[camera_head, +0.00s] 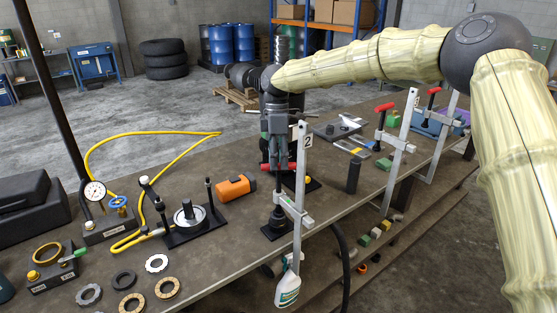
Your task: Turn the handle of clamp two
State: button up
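Clamp two (299,185) is an upright grey bar clamp at the table's front edge, with a white tag (308,141) marked "2". Its red handle (293,167) lies roughly level on top of a dark spindle, which runs down to a black base on the table. My gripper (278,163) points down from my arm right over the handle, and its fingers overlap the handle in the view. The fingers hide the handle's middle, so I cannot tell whether they touch it or are closed around it.
Two more clamps with red handles (385,107) (435,91) stand along the edge to the right. A black cylinder (353,174) stands just right of clamp two. An orange part (235,187) and a spindle fixture (188,218) lie left. A spray bottle (288,288) is below the edge.

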dwell(0.3)
notch_tip(320, 180, up, 12)
jog(key=w, duration=0.2)
jog(key=shift+w+f, duration=0.15)
jog(key=shift+f, duration=0.05)
jog(key=shift+a, duration=0.1)
